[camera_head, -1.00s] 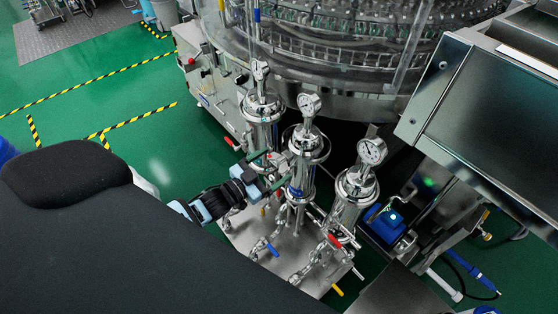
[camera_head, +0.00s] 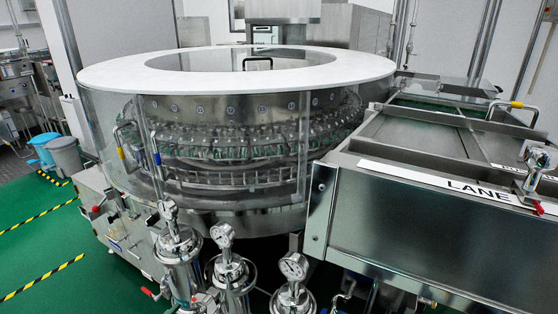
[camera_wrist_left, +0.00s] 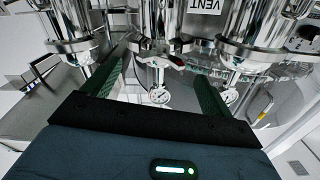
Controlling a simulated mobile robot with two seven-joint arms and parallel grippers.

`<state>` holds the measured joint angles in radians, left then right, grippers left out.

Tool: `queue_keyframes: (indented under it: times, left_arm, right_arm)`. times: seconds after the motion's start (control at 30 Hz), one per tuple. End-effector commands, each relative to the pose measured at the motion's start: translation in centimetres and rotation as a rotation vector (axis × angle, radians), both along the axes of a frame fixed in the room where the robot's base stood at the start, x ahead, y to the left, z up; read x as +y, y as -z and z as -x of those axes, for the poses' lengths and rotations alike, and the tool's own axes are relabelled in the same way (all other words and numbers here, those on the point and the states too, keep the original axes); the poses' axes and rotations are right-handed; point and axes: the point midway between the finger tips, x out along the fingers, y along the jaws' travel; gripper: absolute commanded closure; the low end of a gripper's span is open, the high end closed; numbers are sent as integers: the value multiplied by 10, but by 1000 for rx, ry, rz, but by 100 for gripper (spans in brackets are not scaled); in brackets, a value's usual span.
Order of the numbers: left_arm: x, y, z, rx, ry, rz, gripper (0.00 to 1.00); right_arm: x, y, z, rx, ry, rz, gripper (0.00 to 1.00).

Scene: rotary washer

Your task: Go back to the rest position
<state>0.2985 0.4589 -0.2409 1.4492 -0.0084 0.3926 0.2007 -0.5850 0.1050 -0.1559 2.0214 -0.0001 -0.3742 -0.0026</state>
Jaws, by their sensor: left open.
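My left gripper (camera_wrist_left: 163,88) shows in the left wrist view with its two green-lined fingers spread wide. Nothing is clamped between them. A valve with a red handle (camera_wrist_left: 165,60) on a steel filter housing (camera_wrist_left: 158,18) lies beyond the gap between the fingers; I cannot tell how near. The view looks upside down, with gauges pointing downward. In the head view neither gripper shows. Three steel housings with round gauges stand at the bottom: a left gauge (camera_head: 168,208), a middle gauge (camera_head: 222,234) and a right gauge (camera_head: 293,266).
The round rotary washer (camera_head: 220,175) with its clear guard and white top ring fills the middle. A steel lane unit (camera_head: 430,215) stands at right. Green floor (camera_head: 40,245) with yellow-black tape lies open at left. Grey and blue bins (camera_head: 65,155) stand farther back.

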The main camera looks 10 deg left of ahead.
Motion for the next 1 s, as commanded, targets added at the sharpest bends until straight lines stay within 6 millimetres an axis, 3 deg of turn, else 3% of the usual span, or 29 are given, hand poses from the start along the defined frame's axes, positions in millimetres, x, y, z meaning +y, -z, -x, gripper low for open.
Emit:
queue_keyframes:
  times: [0.17, 0.4, 0.7, 0.83, 1.0]
  left_arm:
    - [-19, 12, 38, 103, -26, 13, 15]
    - [-56, 26, 137, 366, -98, 27, 15]
    - [-86, 13, 258, 676, -179, 28, 15]
    - [-91, 6, 291, 761, -199, 24, 15]
    - [-93, 4, 310, 812, -208, 21, 15]
  right_arm:
    - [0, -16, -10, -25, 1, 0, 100]
    - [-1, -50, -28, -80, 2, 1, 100]
    - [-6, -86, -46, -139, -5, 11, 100]
    - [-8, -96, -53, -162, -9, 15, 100]
    - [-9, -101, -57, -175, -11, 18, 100]
